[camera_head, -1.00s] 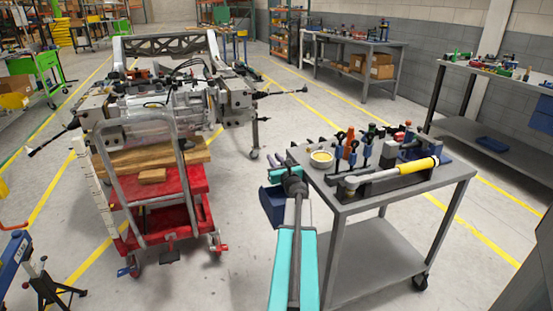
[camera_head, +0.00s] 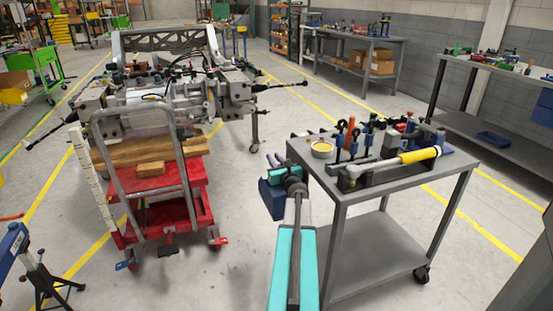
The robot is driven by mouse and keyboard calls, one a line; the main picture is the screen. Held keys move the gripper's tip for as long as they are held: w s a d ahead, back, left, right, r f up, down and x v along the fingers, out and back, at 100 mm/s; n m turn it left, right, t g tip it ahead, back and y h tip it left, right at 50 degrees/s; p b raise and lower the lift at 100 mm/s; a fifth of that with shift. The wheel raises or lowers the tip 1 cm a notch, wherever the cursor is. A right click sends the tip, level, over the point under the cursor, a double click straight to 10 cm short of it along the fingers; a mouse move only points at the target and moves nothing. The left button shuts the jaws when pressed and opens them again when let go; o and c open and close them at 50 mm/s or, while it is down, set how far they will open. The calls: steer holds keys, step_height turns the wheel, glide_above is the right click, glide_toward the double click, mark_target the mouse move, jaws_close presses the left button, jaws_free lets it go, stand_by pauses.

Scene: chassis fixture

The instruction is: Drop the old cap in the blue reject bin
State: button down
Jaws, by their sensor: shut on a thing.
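My gripper (camera_head: 286,177) is at the end of my teal and grey arm, by the left edge of the grey cart. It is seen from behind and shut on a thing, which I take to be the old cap. My wrist hides the cap, so its shape does not show. A blue bin (camera_head: 270,199), the reject bin, shows just left of my wrist, low beside the cart's left side. My wrist partly covers it. I cannot tell how far my gripper is above the bin or what is inside.
The grey cart (camera_head: 345,195) carries a round cup (camera_head: 322,149), several clamps and a yellow-sleeved tool (camera_head: 418,155). A red trolley (camera_head: 165,208) with a large chassis assembly (camera_head: 165,100) stands at left. Clear floor (camera_head: 240,235) lies between trolley and cart.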

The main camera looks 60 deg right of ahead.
steer(key=c, duration=1.5)
jaws_free()
steer(key=shift+v, duration=6.9)
steer(key=shift+w+r, duration=0.1)
